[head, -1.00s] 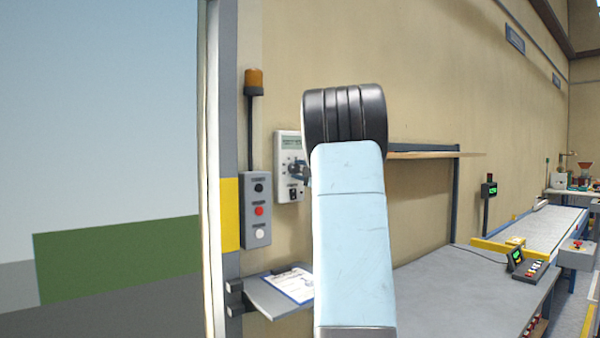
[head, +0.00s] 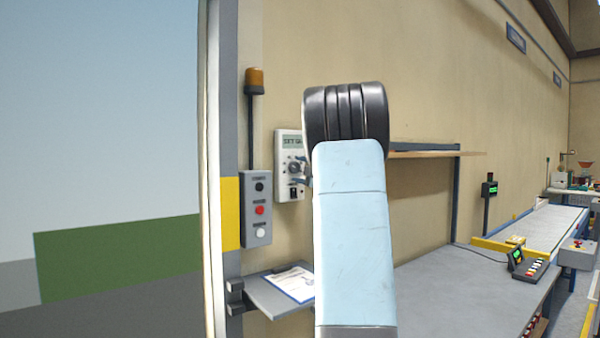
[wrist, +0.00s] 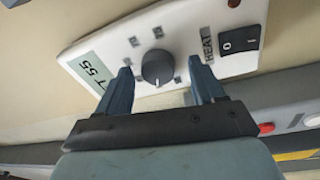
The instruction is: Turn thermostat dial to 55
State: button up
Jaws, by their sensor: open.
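The white thermostat panel (head: 284,141) is on the tan wall, partly hidden behind my arm in the head view. In the wrist view the thermostat panel (wrist: 185,27) shows a round grey dial (wrist: 158,67) with a pale pointer line and small square marks around it. Its display (wrist: 93,72) shows "55" at the end of its text; the head view shows the start, "SET". My gripper (wrist: 160,77) is open, its two blue fingers on either side of the dial and apart from it. The fingers also show in the head view, beside the panel's dial.
A black rocker switch (wrist: 239,39) marked "HEAT" sits on the panel. A grey button box (head: 257,222) with black, red and white buttons hangs left of the thermostat. A small shelf (head: 262,299) with a clipboard (head: 290,283) is below.

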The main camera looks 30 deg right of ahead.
jog(key=s+d+f, duration=0.1)
jog(key=s, duration=1.2)
jog(key=shift+d+f, duration=0.15)
jog(key=shift+d, duration=0.15)
jog(key=s+a+m+g+h, duration=0.35)
jog(key=a+m+h, duration=0.45)
jog(key=a+m, duration=0.4)
jog(key=s+a+f+m+g+y, duration=0.2)
jog(key=s+a+f+g, duration=0.3)
jog(key=s+a+f, duration=0.4)
jog(key=s+a+f+m+g+y, duration=0.3)
jog(key=s+a+f, duration=0.6)
jog(key=s+a, duration=0.7)
jog(key=shift+a+g+y, duration=0.3)
jog(key=shift+a+g, duration=0.05)
jog(key=shift+g, duration=0.5)
